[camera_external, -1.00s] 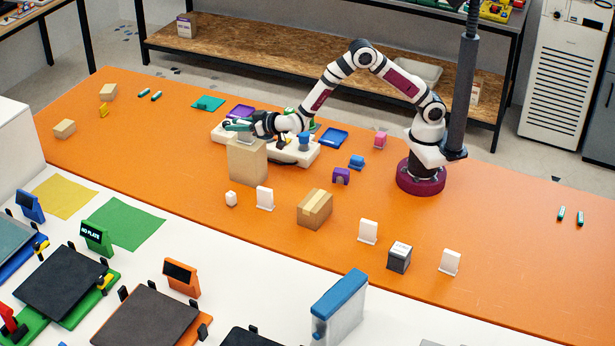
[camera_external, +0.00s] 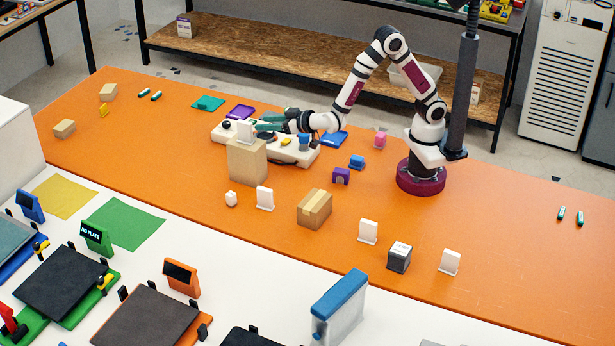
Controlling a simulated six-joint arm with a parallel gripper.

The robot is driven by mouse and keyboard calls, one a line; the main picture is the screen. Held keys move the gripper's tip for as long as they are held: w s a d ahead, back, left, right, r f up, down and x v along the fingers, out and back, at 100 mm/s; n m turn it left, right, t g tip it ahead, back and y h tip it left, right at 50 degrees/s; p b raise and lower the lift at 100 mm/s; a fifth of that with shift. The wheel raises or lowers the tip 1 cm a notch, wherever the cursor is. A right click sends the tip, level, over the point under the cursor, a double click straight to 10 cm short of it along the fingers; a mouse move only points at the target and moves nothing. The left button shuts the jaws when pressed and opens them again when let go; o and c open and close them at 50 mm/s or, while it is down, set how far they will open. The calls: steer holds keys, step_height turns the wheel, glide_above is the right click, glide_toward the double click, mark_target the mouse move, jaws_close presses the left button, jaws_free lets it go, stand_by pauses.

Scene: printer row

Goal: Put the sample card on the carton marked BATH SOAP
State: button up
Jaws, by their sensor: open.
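A white card-like piece (camera_external: 245,131), which I take for the sample card, stands on top of the tall tan carton (camera_external: 247,163). My gripper (camera_external: 268,123), with teal fingers, is open just to the right of the white piece and looks apart from it. A lower tan carton (camera_external: 314,209) and a small grey box with a white top (camera_external: 399,258) stand further right. White upright signs (camera_external: 265,198) (camera_external: 368,231) (camera_external: 450,262) stand near these boxes. I cannot read BATH SOAP on any of them.
A white console (camera_external: 296,155) with knobs lies behind the tall carton. A small white block (camera_external: 231,198), a purple piece (camera_external: 341,176) and a blue piece (camera_external: 357,162) lie nearby. The orange table (camera_external: 510,225) is largely clear at right.

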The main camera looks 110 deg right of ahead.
steer(key=s+a+r+n+g+y, duration=0.1)
steer(key=s+a+y, duration=0.35)
steer(key=a, duration=0.25)
steer(key=s+a+r+n+y, duration=0.1)
steer(key=s+a+n+y, duration=0.15)
steer(key=a+y, duration=0.45)
steer(key=s+a+f+g, duration=0.1)
steer(key=s+g, duration=0.3)
steer(key=s, duration=1)
steer(key=s+a+g, duration=0.2)
steer(key=s+g, duration=0.3)
steer(key=s, duration=0.9)
steer(key=shift+a+f+g+y, duration=0.15)
steer(key=shift+f+g+y, duration=0.15)
steer(key=shift+f+y, duration=0.05)
